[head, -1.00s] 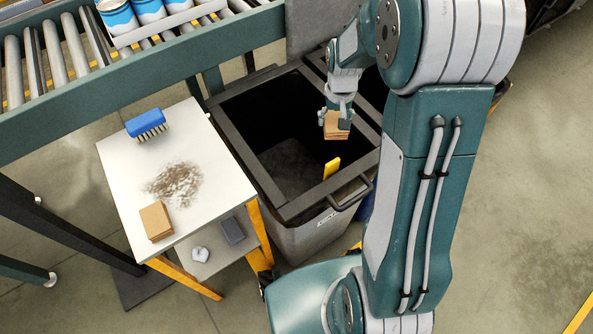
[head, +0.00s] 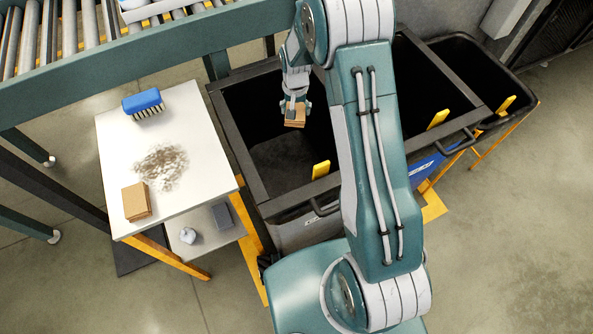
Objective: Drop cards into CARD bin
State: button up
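My gripper (head: 295,106) is shut on a small stack of brown cards (head: 295,119). It holds them over the open left bin (head: 246,163), a dark bin with a grey front and a yellow tab on its front rim. The label on this bin's front is too small to read. Another stack of brown cards (head: 137,202) lies on the front left of the white table (head: 205,130). My arm hides part of the bins to the right of the cards.
A blue brush (head: 143,102) and a patch of grey dirt (head: 161,167) are on the table. A crumpled white piece (head: 188,236) and a grey block (head: 222,215) sit on its lower shelf. More bins (head: 483,75) stand to the right. A roller conveyor (head: 100,42) runs behind.

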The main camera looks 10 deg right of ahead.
jog(key=f, duration=0.3)
jog(key=shift+a+f, duration=0.1)
jog(key=shift+a, duration=0.1)
jog(key=shift+d+f, duration=0.45)
jog(key=shift+f, duration=0.05)
jog(key=o, duration=0.7)
jog(key=shift+a, duration=0.35)
jog(key=shift+d, duration=0.2)
notch_tip(320, 180, up, 12)
jog(key=shift+a+f, duration=0.1)
